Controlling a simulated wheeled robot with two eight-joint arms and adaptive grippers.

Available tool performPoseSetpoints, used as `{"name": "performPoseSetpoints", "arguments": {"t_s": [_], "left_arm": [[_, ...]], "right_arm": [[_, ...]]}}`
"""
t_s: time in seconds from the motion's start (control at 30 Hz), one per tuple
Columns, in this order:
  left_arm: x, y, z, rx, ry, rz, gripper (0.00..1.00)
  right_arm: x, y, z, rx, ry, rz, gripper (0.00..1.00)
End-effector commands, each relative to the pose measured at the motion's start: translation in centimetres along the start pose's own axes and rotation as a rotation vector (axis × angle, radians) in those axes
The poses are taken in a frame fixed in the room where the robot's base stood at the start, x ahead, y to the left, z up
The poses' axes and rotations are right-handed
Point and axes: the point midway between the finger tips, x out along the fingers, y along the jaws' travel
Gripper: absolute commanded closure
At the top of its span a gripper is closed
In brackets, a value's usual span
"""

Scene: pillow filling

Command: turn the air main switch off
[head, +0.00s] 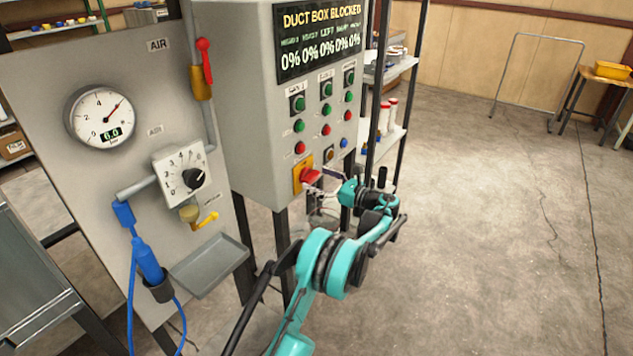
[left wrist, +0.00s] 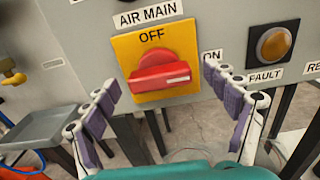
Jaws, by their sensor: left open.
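The air main switch is a red rotary knob (left wrist: 163,73) on a yellow plate (left wrist: 130,52) marked OFF above, with an ON label (left wrist: 212,55) to its right. Its white mark lies near-horizontal and points right, toward ON. In the head view the red knob (head: 311,176) sits low on the grey control box. My left gripper (left wrist: 161,84) is open, with purple-padded fingers spread below and to either side of the knob, nothing between them. I cannot tell whether a finger touches it. In the head view the left gripper (head: 325,188) reaches the box front, its fingers small. My right gripper is out of view.
An amber fault lamp (left wrist: 274,44) is right of the switch. Buttons (head: 326,108) and a display reading DUCT BOX BLOCKED (head: 320,38) are above it. A gauge panel (head: 60,170) with a tray (head: 210,265) stands left. Floor (head: 480,230) on the right is clear.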

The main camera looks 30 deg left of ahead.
Motion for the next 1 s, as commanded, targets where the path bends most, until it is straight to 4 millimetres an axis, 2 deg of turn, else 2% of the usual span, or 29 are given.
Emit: {"name": "performPoseSetpoints", "arguments": {"t_s": [0.1, 0.33, 0.37, 0.53, 0.57, 1.0], "left_arm": [[0.69, 0.05, -0.01, 0.000, 0.000, 0.001, 0.14], [0.78, 0.03, 0.06, -0.001, 0.001, 0.000, 0.14], [0.78, 0.03, 0.06, -0.001, 0.001, 0.000, 0.16], [0.76, 0.02, 0.05, -0.001, 0.001, 0.000, 0.61], [0.76, 0.02, 0.06, -0.001, 0.001, 0.000, 0.64], [0.77, 0.04, 0.06, -0.068, 0.001, -0.001, 0.64]], "right_arm": [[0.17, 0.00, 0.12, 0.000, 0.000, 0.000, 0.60], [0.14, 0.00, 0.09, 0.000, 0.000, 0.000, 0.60], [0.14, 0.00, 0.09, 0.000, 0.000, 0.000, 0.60], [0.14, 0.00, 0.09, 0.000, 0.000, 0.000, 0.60], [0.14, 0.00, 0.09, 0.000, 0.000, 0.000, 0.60], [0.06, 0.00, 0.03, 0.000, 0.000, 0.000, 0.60]]}}
